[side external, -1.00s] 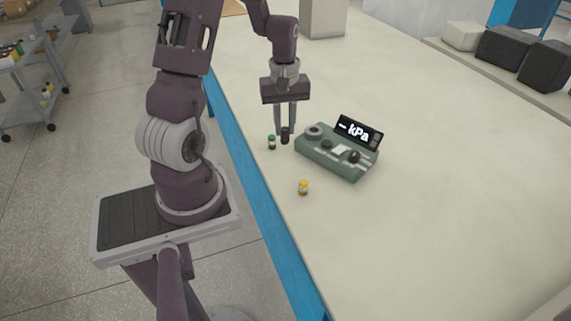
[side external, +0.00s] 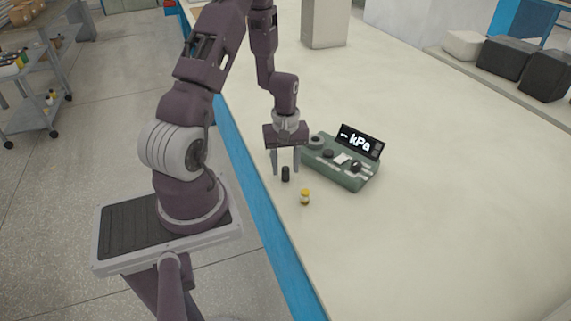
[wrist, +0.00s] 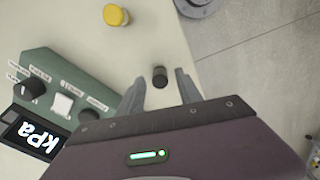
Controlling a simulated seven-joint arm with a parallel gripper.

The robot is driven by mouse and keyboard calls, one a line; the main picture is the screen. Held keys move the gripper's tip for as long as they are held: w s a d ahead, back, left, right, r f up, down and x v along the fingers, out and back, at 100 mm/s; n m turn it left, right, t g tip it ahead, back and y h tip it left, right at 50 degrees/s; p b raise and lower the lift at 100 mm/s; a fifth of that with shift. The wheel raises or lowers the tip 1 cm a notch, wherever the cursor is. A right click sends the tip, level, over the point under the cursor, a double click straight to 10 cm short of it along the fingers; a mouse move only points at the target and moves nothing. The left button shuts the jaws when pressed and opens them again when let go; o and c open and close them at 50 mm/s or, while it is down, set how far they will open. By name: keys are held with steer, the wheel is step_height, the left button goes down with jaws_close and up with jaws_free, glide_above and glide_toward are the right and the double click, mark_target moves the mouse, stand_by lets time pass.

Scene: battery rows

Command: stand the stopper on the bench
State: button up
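The stopper, a small black cylinder (side external: 285,174), appears to stand upright on the bench (side external: 420,230) near its blue edge. It also shows in the wrist view (wrist: 160,76). My gripper (side external: 286,168) is open, its two fingers apart on either side of the stopper, with gaps showing between them and it. In the wrist view the stopper sits between the fingertips, touching neither.
A green device (side external: 338,170) with knobs and a "kPa" display (side external: 359,142) stands right of my gripper. A small yellow-topped jar (side external: 305,197) stands in front, also in the wrist view (wrist: 117,15).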

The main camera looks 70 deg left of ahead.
mark_target(286, 168)
step_height(286, 168, up, 12)
steer(key=d+r+m+t, duration=0.2)
steer(key=d+r+m, duration=0.4)
steer(key=d+r, duration=0.4)
steer(key=s+d+r+m+t, duration=0.3)
steer(key=s+d+r+m, duration=0.5)
steer(key=d, duration=0.4)
steer(key=shift+s+m+t, duration=0.3)
steer(key=shift+s+m, duration=0.6)
steer(key=shift+s, duration=0.3)
steer(key=shift+d, duration=0.1)
